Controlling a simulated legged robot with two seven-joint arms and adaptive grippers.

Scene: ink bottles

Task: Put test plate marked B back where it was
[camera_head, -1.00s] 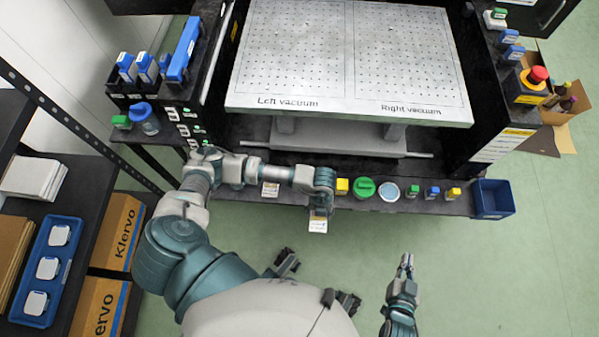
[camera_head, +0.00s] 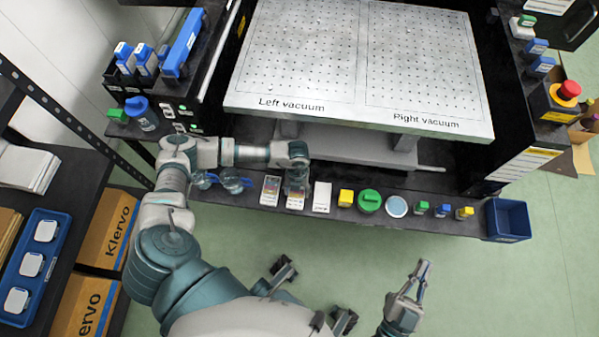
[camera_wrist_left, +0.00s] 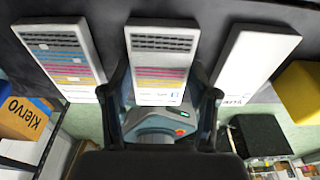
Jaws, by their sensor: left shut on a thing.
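My left gripper (camera_head: 297,182) is shut on a white test plate with coloured bars (camera_head: 295,200), at the front ledge below the vacuum table. In the left wrist view this plate (camera_wrist_left: 162,65) stands between the two fingers (camera_wrist_left: 160,105). A similar barred plate (camera_head: 271,190) is to its left, and a mostly white plate (camera_head: 321,197) to its right; both show in the wrist view too. I cannot read a letter B on any plate, nor tell whether the held one touches the ledge. My right gripper (camera_head: 421,268) is over the floor at lower right, holding nothing visible; its jaw gap is unclear.
Right of the plates on the ledge (camera_head: 345,215) are a yellow block (camera_head: 345,198), a green round lid (camera_head: 369,201), a pale blue disc (camera_head: 397,207), several small bottles and a blue bin (camera_head: 508,220). The vacuum table (camera_head: 360,60) is bare.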

